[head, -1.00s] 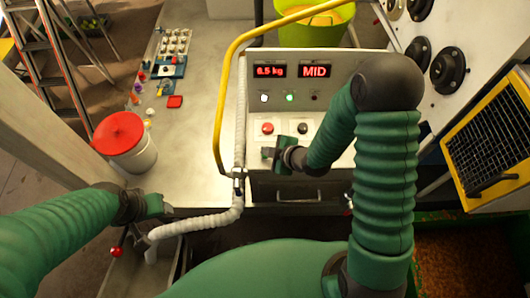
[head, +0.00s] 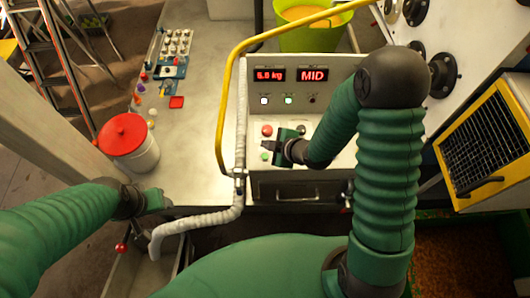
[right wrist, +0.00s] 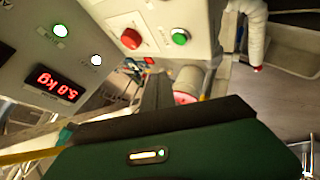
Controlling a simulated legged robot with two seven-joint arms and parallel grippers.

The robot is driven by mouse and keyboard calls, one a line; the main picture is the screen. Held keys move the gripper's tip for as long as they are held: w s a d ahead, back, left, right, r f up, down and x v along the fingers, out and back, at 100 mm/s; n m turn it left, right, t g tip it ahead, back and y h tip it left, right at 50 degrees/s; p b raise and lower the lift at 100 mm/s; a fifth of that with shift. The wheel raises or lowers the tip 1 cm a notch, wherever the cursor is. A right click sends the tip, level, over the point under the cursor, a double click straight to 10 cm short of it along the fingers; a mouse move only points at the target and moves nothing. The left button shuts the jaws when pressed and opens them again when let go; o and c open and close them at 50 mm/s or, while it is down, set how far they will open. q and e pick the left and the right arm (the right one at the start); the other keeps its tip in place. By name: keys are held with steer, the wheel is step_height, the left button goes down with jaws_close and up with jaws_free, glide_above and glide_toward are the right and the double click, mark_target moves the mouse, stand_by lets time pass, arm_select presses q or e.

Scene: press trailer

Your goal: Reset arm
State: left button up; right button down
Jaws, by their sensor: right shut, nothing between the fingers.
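My right gripper (head: 268,147) is shut and empty. It hovers over the control panel (head: 340,155), between the red button (head: 267,130) and the green button (head: 265,157); no contact is visible. In the right wrist view, the red button (right wrist: 131,38) and green button (right wrist: 180,37) show beyond my green gripper body. My left gripper (head: 162,201) is at the lower left, near the bench's front edge by the white hose (head: 195,222). Its finger gap is too small to tell.
A yellow rail (head: 232,85) stands left of the panel. A yellow-green tub (head: 315,32) is behind the panel. A yellow-framed grille (head: 486,145) is right. Bench surface between bucket and rail is clear.

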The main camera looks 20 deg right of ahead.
stand_by(0.4)
steer(key=s+d+r+m+g+h+b, duration=0.1)
steer(key=s+d+r+m+g+h, duration=0.2)
steer(key=s+m, duration=0.4)
steer(key=s+d+r+m+g+h, duration=0.1)
steer(key=s+r+m+g, duration=0.2)
steer(key=s+r+m, duration=0.3)
step_height(320, 180, down, 18)
steer(key=s+m+b, duration=0.1)
steer(key=b, duration=1.5)
steer(key=shift+d, duration=0.3)
